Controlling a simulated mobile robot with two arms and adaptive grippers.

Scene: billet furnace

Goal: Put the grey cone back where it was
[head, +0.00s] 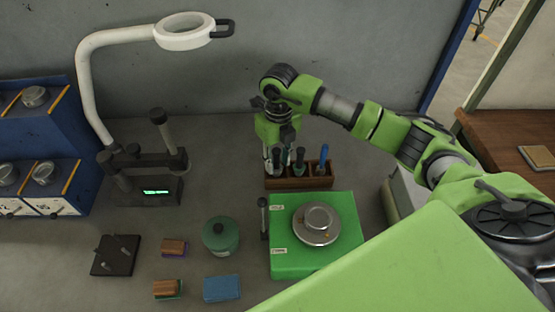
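My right gripper (273,160) reaches in from the right and points down at the left end of a small wooden rack (300,183). The rack holds upright tools, among them a dark-handled one (300,158) and a blue one (323,157). Another dark handle (277,161) stands right at my fingertips. I cannot tell whether the fingers close on it. I cannot make out a grey cone for sure; the gripper hides part of the rack's left end. My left gripper is not in view.
In front of the rack, a green box (292,262) bears a round grey metal piece (317,224). A green lidded pot (220,236), small blocks and a dark pegged plate (115,255) lie left. A white ring lamp (184,32) overhangs the back left.

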